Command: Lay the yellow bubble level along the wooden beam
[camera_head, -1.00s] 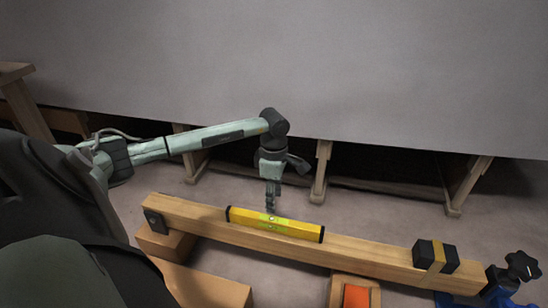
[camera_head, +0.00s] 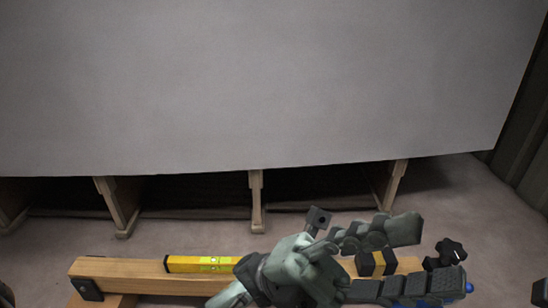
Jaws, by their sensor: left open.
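The yellow bubble level (camera_head: 190,264) lies on top of the wooden beam (camera_head: 130,270), lengthwise along it, near the beam's left part. Its right end meets my arm in the picture, so I cannot tell whether that end is covered. My left gripper (camera_head: 441,254) is open, with its two fingers spread and pointing right. It is in front of the beam's right part in the picture, to the right of the level and apart from it. It hides much of that part of the beam. My right gripper is not in view.
A black knob (camera_head: 450,250) and bits of blue show at the right end. A grey panel (camera_head: 250,80) on wooden supports (camera_head: 257,200) stands behind. Floor between is clear.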

